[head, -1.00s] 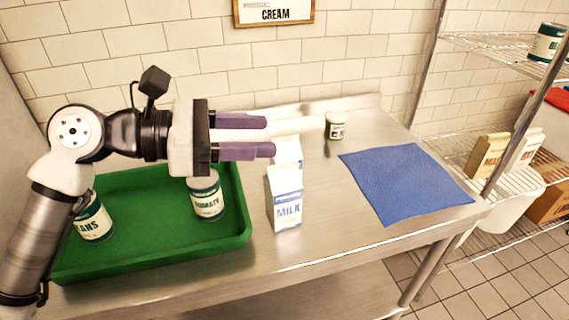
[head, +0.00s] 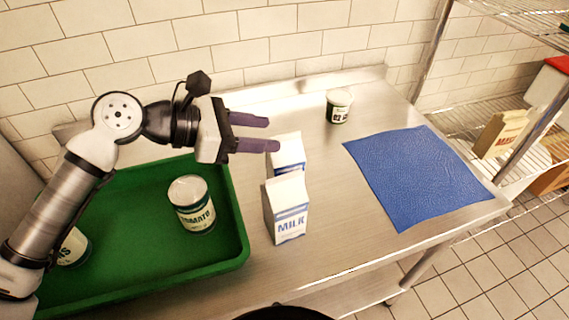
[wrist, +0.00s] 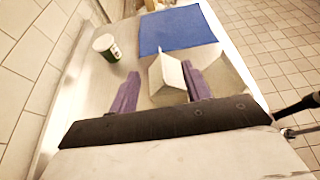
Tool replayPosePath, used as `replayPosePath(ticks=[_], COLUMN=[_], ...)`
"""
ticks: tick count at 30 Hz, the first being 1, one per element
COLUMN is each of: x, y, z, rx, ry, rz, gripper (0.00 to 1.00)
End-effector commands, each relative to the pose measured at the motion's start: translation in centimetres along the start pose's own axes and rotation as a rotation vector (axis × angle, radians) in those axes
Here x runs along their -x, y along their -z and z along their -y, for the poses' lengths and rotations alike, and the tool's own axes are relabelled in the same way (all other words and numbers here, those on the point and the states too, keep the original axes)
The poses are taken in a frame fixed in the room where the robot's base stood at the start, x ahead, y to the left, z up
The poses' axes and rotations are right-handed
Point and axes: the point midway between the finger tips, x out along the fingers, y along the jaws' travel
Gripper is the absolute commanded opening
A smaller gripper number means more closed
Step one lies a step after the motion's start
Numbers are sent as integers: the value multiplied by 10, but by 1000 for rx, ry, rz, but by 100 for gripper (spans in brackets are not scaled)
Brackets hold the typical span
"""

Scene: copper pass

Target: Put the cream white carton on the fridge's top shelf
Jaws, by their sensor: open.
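Two white gable-top cartons with blue bands stand upright on the steel table. The front carton (head: 287,212) reads MILK. The carton behind it (head: 288,152) is partly hidden by it and its label cannot be read, so I cannot tell if it is the cream. My gripper (head: 273,133) is open, pointing right, its purple fingers above and close to the rear carton. In the wrist view a white carton top (wrist: 170,72) shows between and beyond the fingers of my gripper (wrist: 160,85). I see no fridge.
A green tray (head: 238,230) at left holds a tomato can (head: 191,205) and another can (head: 74,247). A small green-and-white tub (head: 339,106) stands at the back. A blue cloth (head: 420,175) lies at right. Wire shelves (head: 480,112) with a tan carton (head: 500,135) stand beyond.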

Motion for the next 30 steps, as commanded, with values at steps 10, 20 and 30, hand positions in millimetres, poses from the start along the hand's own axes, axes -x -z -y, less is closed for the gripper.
replayPosePath(ticks=[10, 20, 30], x=[-32, -70, -70], y=[-1, 4, 4], z=[2, 4, 3], rx=[1, 0, 0], ry=[3, 1, -1], rz=[-1, 1, 1], gripper=[48, 48, 31])
